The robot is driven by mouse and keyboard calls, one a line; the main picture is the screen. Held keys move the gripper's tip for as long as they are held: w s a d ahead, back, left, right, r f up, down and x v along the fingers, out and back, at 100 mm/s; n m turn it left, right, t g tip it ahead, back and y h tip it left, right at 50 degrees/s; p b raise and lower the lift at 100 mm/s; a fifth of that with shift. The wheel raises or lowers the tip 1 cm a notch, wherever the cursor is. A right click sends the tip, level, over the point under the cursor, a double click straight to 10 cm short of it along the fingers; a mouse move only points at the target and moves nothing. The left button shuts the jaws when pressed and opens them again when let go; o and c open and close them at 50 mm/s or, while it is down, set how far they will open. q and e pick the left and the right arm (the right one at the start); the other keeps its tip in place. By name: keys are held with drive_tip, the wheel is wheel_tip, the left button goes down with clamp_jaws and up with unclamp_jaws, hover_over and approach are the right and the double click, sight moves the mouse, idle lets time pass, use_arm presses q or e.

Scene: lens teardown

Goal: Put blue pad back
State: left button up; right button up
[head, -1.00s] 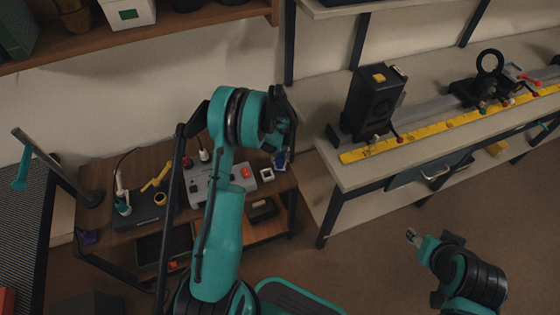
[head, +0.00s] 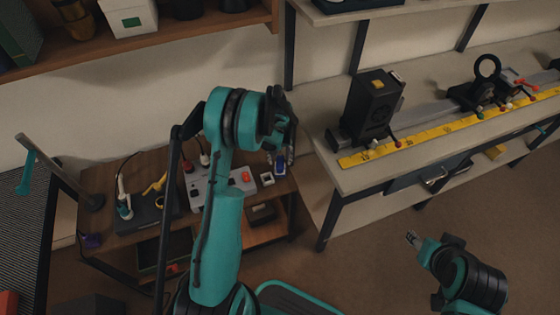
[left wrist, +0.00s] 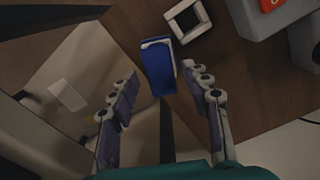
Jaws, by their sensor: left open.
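The blue pad (head: 280,168) is at the right end of the wooden workbench, beside a small white square frame (head: 267,179). In the left wrist view the blue pad (left wrist: 158,72) shows a blue face and pale edges, close to the bench edge. My left gripper (head: 289,155) is open above that end of the bench. In the left wrist view its fingers (left wrist: 163,92) are spread wide, with the pad between and beyond their tips; I see no contact. My right gripper (head: 412,238) is over the floor, away from the bench; its fingers are too small to read.
A grey box with a red button (head: 245,175) stands left of the pad. A dark mat with tools (head: 145,212) lies further left. A pale table (head: 335,170) with a black device (head: 370,105) and yellow ruler (head: 410,137) stands to the right.

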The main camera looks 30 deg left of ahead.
use_arm(q)
wheel_tip(320, 180, up, 9)
drive_tip(key=p, duration=0.3)
wheel_tip(320, 180, up, 7)
drive_tip(key=t, duration=0.1)
hover_over(280, 162)
drive_tip(key=s+d, duration=0.2)
drive_tip(key=d, duration=0.1)
drive_tip(key=s+d+r+m+t, duration=0.2)
drive_tip(key=s+d+r, duration=0.2)
drive_tip(key=s+r, duration=0.4)
drive_tip(key=s+d+r+m+t, duration=0.1)
drive_tip(key=s+d+r+t, duration=0.1)
drive_tip(key=s, duration=0.4)
drive_tip(key=s+d+r+m+t, duration=0.2)
drive_tip(key=s+d, duration=0.2)
drive_tip(key=s, duration=0.2)
drive_tip(key=shift+s, duration=0.25)
